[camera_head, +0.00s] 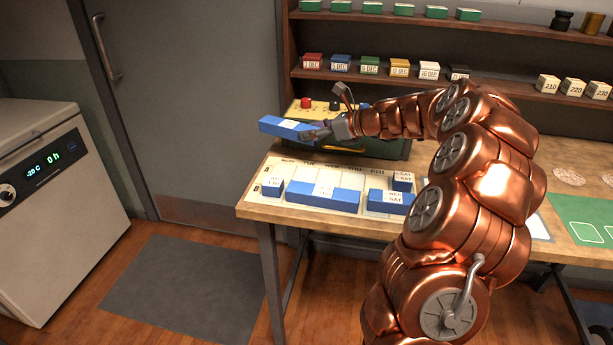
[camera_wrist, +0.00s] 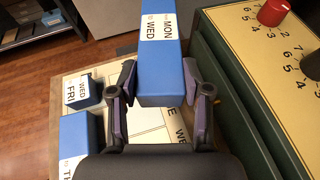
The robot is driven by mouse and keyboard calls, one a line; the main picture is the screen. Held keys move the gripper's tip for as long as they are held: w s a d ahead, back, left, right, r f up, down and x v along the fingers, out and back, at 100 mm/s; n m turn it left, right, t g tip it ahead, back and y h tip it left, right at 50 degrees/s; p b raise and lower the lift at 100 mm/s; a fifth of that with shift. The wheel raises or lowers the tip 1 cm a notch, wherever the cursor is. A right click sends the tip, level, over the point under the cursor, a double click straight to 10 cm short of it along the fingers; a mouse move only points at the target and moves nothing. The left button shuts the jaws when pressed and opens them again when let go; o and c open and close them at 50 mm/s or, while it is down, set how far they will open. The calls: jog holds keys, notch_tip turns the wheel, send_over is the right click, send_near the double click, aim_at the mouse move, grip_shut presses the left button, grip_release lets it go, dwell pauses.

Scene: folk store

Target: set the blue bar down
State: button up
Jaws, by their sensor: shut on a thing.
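My gripper (camera_head: 322,134) is shut on a blue bar (camera_head: 283,127) and holds it above the left part of the table. The bar's white label reads MON and WED in the wrist view (camera_wrist: 160,75), where the fingers (camera_wrist: 160,95) press its sides. Beneath is a pale chart (camera_head: 299,173) with day headings and rows A and B. On the chart lie a small blue block (camera_head: 266,190), a long blue bar (camera_head: 345,200) and further blue blocks at the right (camera_head: 378,204). Row A looks bare at the left; my arm hides part of the chart's right side.
A green box with a yellow dial panel (camera_head: 380,150) stands behind the chart, close to the held bar. Shelves (camera_head: 420,75) with small coloured blocks rise at the back. A green mat (camera_head: 580,215) lies at the right. A white freezer (camera_head: 50,210) stands at the left.

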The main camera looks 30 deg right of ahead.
aim_at(332, 179)
jog(key=s+d+r+n+g+y, duration=0.2)
jog(key=s+n+y, duration=0.1)
jog(key=s, duration=0.4)
notch_tip(332, 179, down, 10)
jog(key=shift+f+b, duration=0.15)
jog(key=shift+b, duration=0.25)
jog(key=o, duration=1.2)
jog(key=shift+o, duration=0.2)
